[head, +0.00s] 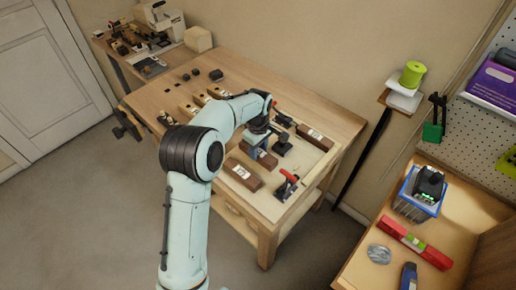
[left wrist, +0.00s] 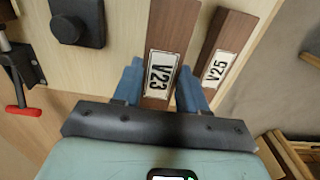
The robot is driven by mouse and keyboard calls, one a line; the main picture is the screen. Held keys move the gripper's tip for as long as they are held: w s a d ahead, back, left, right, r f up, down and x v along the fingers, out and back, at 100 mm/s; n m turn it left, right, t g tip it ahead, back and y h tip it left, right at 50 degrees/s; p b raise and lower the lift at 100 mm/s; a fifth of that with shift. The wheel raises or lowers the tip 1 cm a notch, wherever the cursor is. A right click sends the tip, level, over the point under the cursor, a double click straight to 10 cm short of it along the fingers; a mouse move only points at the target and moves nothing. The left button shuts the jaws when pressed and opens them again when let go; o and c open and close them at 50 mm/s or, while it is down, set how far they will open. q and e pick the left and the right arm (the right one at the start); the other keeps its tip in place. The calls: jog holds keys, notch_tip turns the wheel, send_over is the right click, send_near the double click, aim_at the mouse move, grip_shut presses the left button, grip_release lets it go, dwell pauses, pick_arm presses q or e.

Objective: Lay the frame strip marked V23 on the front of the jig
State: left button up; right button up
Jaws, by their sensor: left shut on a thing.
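The strip marked V23 (left wrist: 165,60) is dark brown with a white label, and it lies between the blue fingers of my left gripper (left wrist: 163,92) in the left wrist view. My left gripper (head: 260,150) is shut on it, low over the pale jig board (head: 262,204) in the head view. There the arm and fingers hide most of V23. A second brown strip, marked V25 (left wrist: 222,58), lies beside V23, apart from it. In the head view I see labelled strips at the front (head: 240,174) and far right (head: 315,138), their marks too small to read. My right gripper is not in view.
A black block (left wrist: 78,24) stands left of V23 in the left wrist view. A red-handled clamp (left wrist: 22,80) is farther left. Another red-handled clamp (head: 287,187) stands near the bench's front. A side bench (head: 367,270) at right holds a blue box (head: 418,193).

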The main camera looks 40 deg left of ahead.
pick_arm(q)
jog(key=shift+f+b, duration=0.4)
jog(key=shift+f, duration=1.55)
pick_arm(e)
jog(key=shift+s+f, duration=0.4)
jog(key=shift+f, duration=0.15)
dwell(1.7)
pick_arm(q)
jog(key=o, duration=1.3)
jog(key=shift+o, duration=0.2)
jog(key=shift+r, duration=0.15)
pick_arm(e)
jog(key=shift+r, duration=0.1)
pick_arm(q)
jog(key=shift+r+p, duration=1.65)
jog(key=shift+r, duration=1.75)
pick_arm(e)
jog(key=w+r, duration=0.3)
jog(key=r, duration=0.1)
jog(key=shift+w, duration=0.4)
pick_arm(q)
jog(key=shift+s+f, duration=0.1)
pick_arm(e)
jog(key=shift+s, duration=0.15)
